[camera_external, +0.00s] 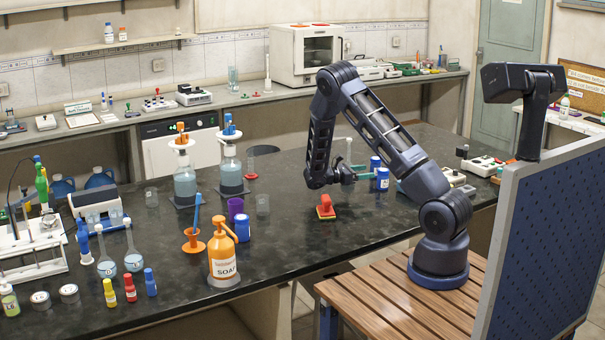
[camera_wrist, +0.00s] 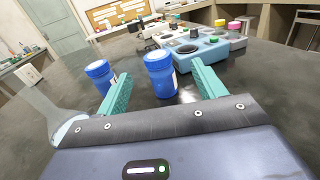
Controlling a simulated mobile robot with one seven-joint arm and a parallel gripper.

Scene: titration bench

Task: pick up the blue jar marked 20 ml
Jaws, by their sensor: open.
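Two blue jars with white labels stand on the black bench near my gripper (camera_external: 366,173). In the wrist view, one blue jar (camera_wrist: 160,78) stands upright between the lines of my two teal fingers (camera_wrist: 159,74), with visible gaps on both sides. The other blue jar (camera_wrist: 99,72) stands just outside the left finger, partly hidden by it. In the external view, one jar (camera_external: 376,164) is farther back and the other jar (camera_external: 382,180) nearer. My gripper is open and empty. Another blue jar (camera_external: 242,229) stands behind the soap bottle. No label can be read as 20 ml.
A clear glass cylinder (camera_wrist: 52,110) stands left of my gripper in the wrist view. A blue-grey block with round wells (camera_wrist: 190,48) is beyond the jars.

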